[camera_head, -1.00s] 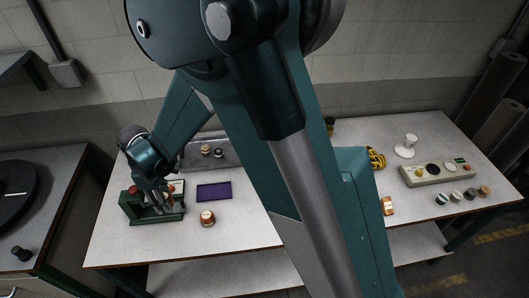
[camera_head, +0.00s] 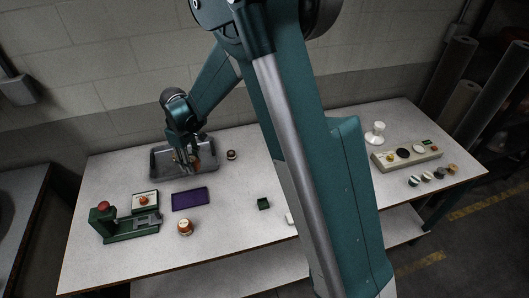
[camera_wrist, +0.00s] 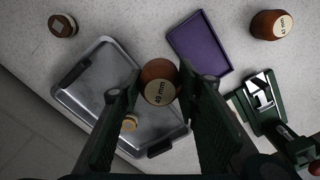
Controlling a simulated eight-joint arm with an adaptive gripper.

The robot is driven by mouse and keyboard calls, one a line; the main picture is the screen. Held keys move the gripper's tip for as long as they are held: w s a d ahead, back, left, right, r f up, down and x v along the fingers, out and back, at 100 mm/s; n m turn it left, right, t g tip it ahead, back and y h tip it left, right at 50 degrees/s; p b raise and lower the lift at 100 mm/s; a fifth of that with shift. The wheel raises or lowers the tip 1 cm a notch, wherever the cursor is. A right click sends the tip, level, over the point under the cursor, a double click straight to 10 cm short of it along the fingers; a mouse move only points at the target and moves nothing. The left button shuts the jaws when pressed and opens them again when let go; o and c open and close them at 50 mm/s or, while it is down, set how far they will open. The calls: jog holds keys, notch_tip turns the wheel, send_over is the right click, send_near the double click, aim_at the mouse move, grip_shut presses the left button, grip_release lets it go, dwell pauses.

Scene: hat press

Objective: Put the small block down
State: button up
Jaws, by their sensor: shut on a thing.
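The small block, a rounded brown wooden piece with a cream top that appears to read "49 mm" (camera_wrist: 160,82), is between the fingertips of my gripper (camera_wrist: 160,95). My gripper is shut on it. In the head view my gripper (camera_head: 193,163) is at the metal tray (camera_head: 162,165), with the brown block (camera_head: 208,160) partly hidden by the fingers. In the wrist view the block overlaps the edge of the metal tray (camera_wrist: 85,98). I cannot tell whether it touches the surface beneath.
A purple tray (camera_head: 189,199) lies in front, with a larger brown block (camera_head: 185,227) nearer the front edge. The green press (camera_head: 125,224) stands at left. A small round piece (camera_head: 231,155) is right of the metal tray. A green cube (camera_head: 263,203) lies further right.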

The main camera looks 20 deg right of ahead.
jog(key=w+d+m, duration=0.2)
jog(key=w+d, duration=0.1)
jog(key=d, duration=0.8)
jog(key=w+d+m+b, duration=0.1)
jog(key=w+d+m, duration=0.2)
jog(key=d, duration=0.8)
jog(key=w+d+m+b, duration=0.1)
jog(key=w+d+m, duration=0.2)
jog(key=d, duration=0.8)
jog(key=shift+w+d, duration=0.3)
jog(key=shift+w, duration=0.5)
send_over(264, 150)
jog(key=shift+s+d+f, duration=0.1)
jog(key=shift+f, duration=2.9)
jog(key=shift+f, duration=0.15)
jog(key=shift+f, duration=1.75)
jog(key=shift+f+b, duration=0.15)
jog(key=shift+b, duration=0.2)
jog(key=o, duration=0.9)
